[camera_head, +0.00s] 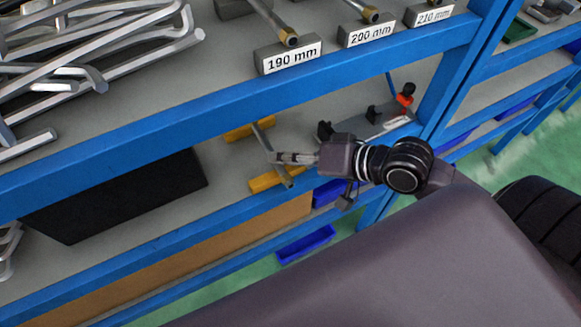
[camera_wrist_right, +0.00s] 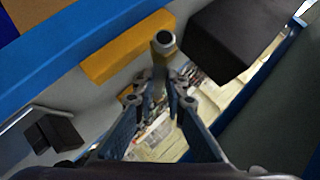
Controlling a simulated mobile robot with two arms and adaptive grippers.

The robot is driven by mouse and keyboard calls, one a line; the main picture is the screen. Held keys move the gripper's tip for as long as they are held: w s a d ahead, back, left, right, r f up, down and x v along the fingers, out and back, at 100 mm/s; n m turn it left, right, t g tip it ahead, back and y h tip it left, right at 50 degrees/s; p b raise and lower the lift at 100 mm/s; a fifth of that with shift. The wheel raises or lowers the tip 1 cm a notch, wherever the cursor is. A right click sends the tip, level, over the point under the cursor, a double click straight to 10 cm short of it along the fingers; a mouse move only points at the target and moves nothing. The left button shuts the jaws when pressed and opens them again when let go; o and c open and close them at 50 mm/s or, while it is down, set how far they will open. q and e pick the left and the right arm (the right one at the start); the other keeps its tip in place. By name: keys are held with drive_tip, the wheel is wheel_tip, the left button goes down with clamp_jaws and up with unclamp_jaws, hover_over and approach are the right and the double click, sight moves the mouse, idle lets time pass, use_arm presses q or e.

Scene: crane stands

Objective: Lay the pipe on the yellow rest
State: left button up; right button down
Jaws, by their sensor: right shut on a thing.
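A thin grey pipe (camera_head: 262,136) spans two yellow rest blocks on the lower shelf. The far yellow block (camera_head: 240,133) is under the pipe's upper end, and the near yellow block (camera_head: 266,182) is under its lower end. My right gripper (camera_head: 279,158) is shut on the pipe between the blocks. In the right wrist view, the pipe's open round end (camera_wrist_right: 163,42) points up past the fingers (camera_wrist_right: 160,85), beside a yellow block (camera_wrist_right: 115,57). I cannot tell whether the pipe touches the blocks. My left gripper is out of view.
Blue shelf beams (camera_head: 215,107) run above and below the lower shelf. A black box (camera_head: 120,200) stands left of the rest. A grey fixture with a red part (camera_head: 405,100) stands to the right. Labelled stands, such as 190 mm (camera_head: 290,57), are on the shelf above.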

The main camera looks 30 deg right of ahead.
drive_tip(key=w+b, duration=0.1)
drive_tip(key=w, duration=0.2)
drive_tip(key=shift+w, duration=0.35)
drive_tip(key=shift+w+a+b, duration=0.1)
drive_tip(key=shift+w+b, duration=0.5)
drive_tip(key=shift+w, duration=0.25)
drive_tip(key=shift+f+b, duration=0.5)
drive_tip(key=shift+f, duration=0.05)
drive_tip(key=shift+f+b, duration=0.75)
drive_tip(key=shift+b, duration=0.25)
drive_tip(key=c, duration=1.9)
unclamp_jaws()
drive_tip(key=shift+s, duration=0.1)
